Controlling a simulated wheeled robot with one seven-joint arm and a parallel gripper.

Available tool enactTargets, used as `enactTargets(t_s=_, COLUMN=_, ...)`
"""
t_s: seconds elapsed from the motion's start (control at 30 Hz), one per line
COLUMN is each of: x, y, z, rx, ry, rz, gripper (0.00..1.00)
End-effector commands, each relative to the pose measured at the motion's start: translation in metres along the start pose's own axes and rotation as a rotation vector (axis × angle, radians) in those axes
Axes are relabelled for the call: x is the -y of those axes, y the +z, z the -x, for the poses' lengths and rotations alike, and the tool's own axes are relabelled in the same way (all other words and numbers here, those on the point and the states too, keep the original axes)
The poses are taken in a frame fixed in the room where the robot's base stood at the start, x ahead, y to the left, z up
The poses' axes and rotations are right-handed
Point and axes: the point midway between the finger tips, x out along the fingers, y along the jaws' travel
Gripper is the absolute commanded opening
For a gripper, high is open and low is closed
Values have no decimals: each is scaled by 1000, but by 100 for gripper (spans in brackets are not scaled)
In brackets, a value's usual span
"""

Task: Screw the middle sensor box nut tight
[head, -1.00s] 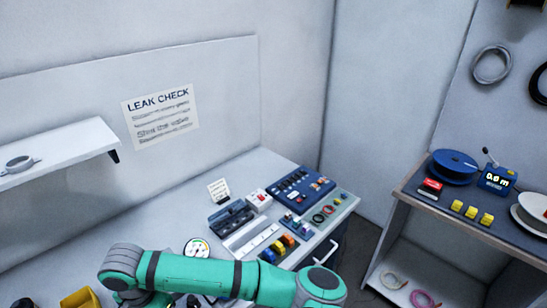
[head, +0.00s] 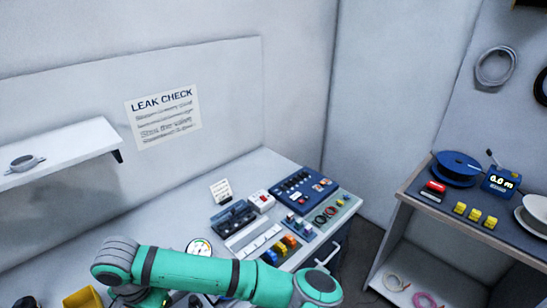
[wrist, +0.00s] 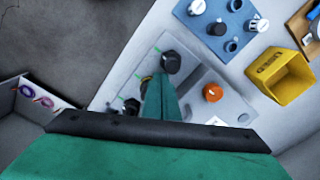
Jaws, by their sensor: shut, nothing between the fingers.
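In the wrist view, a pale grey panel carries a row of dark round nuts with short green marks beside them. The far nut (wrist: 171,62) stands clear at the upper end of the row. The near nut (wrist: 131,106) is at the lower left. The middle nut (wrist: 147,86) is mostly hidden by my gripper (wrist: 157,92), a narrow green shape over the row. My gripper looks shut and empty; its tips are small here, and I cannot tell whether they touch the middle nut. In the head view my arm hides this spot.
An orange knob (wrist: 212,92) sits right of the row. A yellow bin (wrist: 273,86) and a blue tray (wrist: 240,38) of fittings are beyond it. In the head view, a pressure gauge (head: 200,248) and a blue case (head: 301,186) share the bench.

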Motion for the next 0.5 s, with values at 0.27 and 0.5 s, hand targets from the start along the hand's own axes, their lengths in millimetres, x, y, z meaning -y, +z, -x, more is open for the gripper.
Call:
enactTargets(t_s=0.27, x=0, y=0, z=28, rx=0, ry=1, rz=1, gripper=0)
enactTargets(t_s=0.5, x=0, y=0, z=36, rx=0, ry=1, rz=0, gripper=0)
